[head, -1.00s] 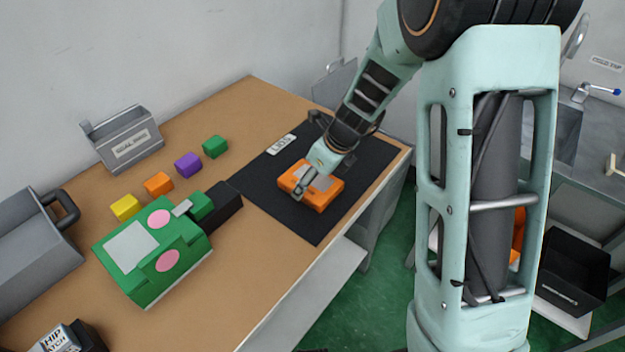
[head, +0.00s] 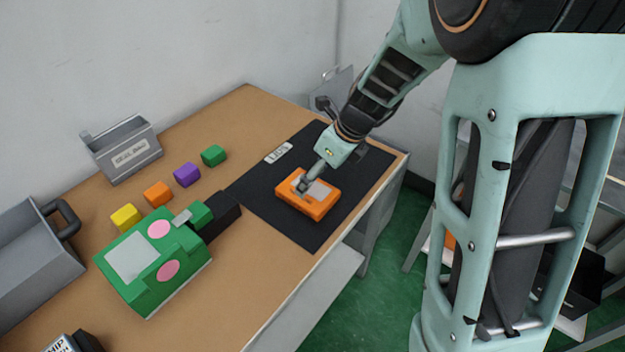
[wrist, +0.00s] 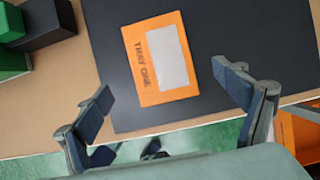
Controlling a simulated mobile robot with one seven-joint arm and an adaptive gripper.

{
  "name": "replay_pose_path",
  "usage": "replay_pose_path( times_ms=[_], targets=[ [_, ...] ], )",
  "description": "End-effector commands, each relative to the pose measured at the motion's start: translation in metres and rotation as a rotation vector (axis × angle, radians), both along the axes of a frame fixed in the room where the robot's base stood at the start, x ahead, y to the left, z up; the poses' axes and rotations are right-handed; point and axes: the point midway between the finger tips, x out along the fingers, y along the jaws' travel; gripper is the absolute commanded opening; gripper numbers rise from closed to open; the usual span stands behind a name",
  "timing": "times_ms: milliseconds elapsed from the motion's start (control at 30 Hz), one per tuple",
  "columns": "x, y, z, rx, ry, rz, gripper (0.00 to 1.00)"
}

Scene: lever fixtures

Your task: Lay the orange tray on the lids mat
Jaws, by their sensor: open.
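The orange tray (head: 322,208) lies flat on the black lids mat (head: 345,215), wholly inside its edges. A white "LIDS" label (head: 278,153) is at the mat's far left edge. I cannot tell the height of the gap.
A green box-shaped fixture (head: 150,262) with a black block (head: 220,217) stands left of the mat. Yellow, orange, purple (head: 187,174) and green cubes line up behind it. Grey bins (head: 122,150) stand at the back and left. The table's front edge is close to the mat.

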Motion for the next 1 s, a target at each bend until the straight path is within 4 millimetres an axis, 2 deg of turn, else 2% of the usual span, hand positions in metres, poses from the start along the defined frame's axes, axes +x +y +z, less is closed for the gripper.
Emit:
replay_pose_path(
  times_ms=[33,100,233,867,1000],
  targets=[
    [-0.002,-0.003,0.013,-0.001,-0.004,0.001,0.89],
    [-0.005,-0.007,0.023,0.000,-0.003,-0.001,0.89],
    [-0.009,-0.011,0.036,0.000,-0.002,0.001,0.89],
    [-0.010,-0.013,0.042,-0.002,-0.003,0.005,0.89],
    [0.001,-0.009,0.060,-0.018,-0.051,0.085,0.89]
  ],
)
